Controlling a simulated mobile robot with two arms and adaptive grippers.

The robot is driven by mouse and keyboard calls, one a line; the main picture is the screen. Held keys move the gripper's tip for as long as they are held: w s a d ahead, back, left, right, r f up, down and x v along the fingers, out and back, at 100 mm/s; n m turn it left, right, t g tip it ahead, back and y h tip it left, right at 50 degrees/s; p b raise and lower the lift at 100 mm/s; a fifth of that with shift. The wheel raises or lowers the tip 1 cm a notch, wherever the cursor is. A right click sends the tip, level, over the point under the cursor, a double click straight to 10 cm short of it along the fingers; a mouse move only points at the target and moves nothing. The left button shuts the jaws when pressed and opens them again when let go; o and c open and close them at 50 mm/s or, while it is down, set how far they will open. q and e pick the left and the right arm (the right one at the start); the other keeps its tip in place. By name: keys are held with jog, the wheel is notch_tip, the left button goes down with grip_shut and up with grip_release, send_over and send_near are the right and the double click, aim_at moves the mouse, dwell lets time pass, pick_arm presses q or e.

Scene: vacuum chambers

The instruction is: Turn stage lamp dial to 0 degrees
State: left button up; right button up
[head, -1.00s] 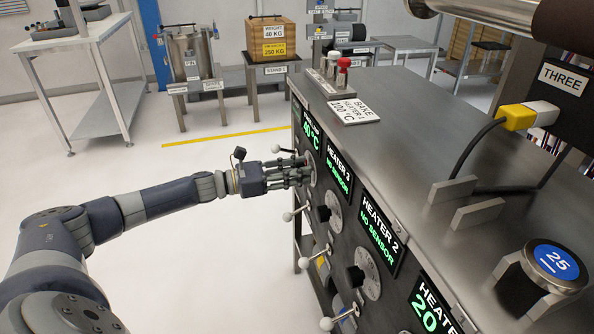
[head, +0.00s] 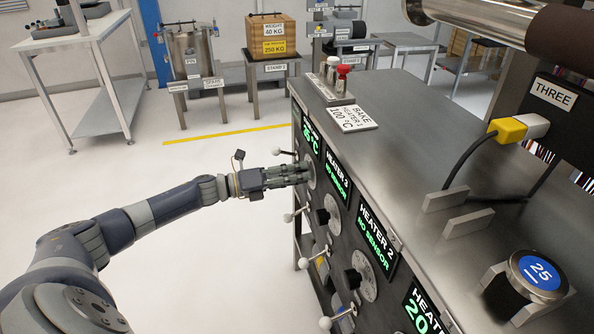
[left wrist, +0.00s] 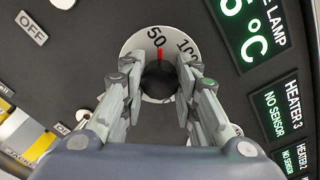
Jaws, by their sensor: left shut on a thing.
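The stage lamp dial (left wrist: 160,80) is a dark round knob on a pale scale plate (left wrist: 135,47) in the left wrist view. The marks 50 and 100 show, and a red line lies between them, nearer 50. The lower part of the scale is hidden. My left gripper (left wrist: 160,100) is shut on the dial, a finger on each side. In the head view the left gripper (head: 302,171) reaches the far end of the panel and covers the knob. The lamp display (left wrist: 252,38) shows a green number ending in 5 °C, partly cut off. My right gripper is not in view.
Heater dials (head: 364,275) and white-knobbed levers (head: 304,262) line the same panel toward me. An OFF label (left wrist: 32,28) is beside the dial. The bench top (head: 410,130) carries a bake card (head: 352,117). The floor left of the panel is clear.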

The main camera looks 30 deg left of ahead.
pick_arm(q)
jog(key=n+p, duration=0.2)
jog(key=n, duration=0.3)
jog(key=shift+r+n, duration=0.15)
jog(key=shift+n, duration=0.15)
jog(key=n+p, duration=0.2)
jog(key=n, duration=0.3)
jog(key=shift+n+p, duration=0.4)
jog(key=shift+n, duration=0.8)
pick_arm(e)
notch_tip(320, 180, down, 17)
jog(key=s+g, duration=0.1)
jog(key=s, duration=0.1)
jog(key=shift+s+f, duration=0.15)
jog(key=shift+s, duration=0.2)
pick_arm(q)
jog(key=o, duration=1.1)
jog(key=v, duration=1.2)
jog(key=shift+a, duration=0.1)
